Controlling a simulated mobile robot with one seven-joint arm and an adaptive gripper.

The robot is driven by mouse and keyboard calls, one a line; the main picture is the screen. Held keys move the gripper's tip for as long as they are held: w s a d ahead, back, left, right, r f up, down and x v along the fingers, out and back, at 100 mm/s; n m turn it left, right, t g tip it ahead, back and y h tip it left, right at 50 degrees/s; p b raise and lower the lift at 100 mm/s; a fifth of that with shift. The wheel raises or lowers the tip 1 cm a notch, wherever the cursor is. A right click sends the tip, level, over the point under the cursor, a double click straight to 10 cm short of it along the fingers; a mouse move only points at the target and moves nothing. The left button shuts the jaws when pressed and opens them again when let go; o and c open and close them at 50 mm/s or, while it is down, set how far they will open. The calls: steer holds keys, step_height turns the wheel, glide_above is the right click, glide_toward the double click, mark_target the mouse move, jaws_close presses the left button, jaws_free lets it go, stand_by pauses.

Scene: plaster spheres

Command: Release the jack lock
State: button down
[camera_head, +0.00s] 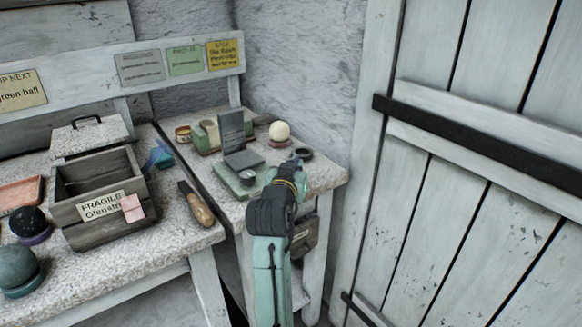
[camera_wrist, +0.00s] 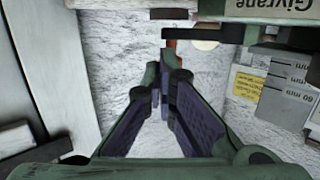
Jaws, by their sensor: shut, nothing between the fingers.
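My gripper (camera_head: 299,164) is at the right end of the small side table (camera_head: 322,177), by a dark ring (camera_head: 304,154). In the wrist view, my gripper's (camera_wrist: 165,82) fingers converge and are shut, with nothing seen held. Just beyond the tips is a small dark part with a reddish-orange piece (camera_wrist: 170,46); I cannot tell whether they touch. A green device with an upright grey plate (camera_head: 232,130) stands left of my gripper. I cannot tell for certain which part is the jack lock.
A pale ball (camera_head: 280,131) rests on a reddish base behind my gripper. Grey blocks, one marked 60 mm (camera_wrist: 284,104), show at the wrist view's right. The left bench holds a wooden box (camera_head: 84,210), dark balls and a wooden-handled tool (camera_head: 197,205). A plank door (camera_head: 470,190) stands at right.

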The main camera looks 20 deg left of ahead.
steer(key=shift+w+d, duration=0.2)
steer(key=shift+w, duration=0.95)
steer(key=shift+w+a+p, duration=0.25)
steer(key=shift+w+p, duration=0.1)
steer(key=shift+w, duration=0.7)
steer(key=shift+w, duration=0.1)
steer(key=shift+d, duration=0.1)
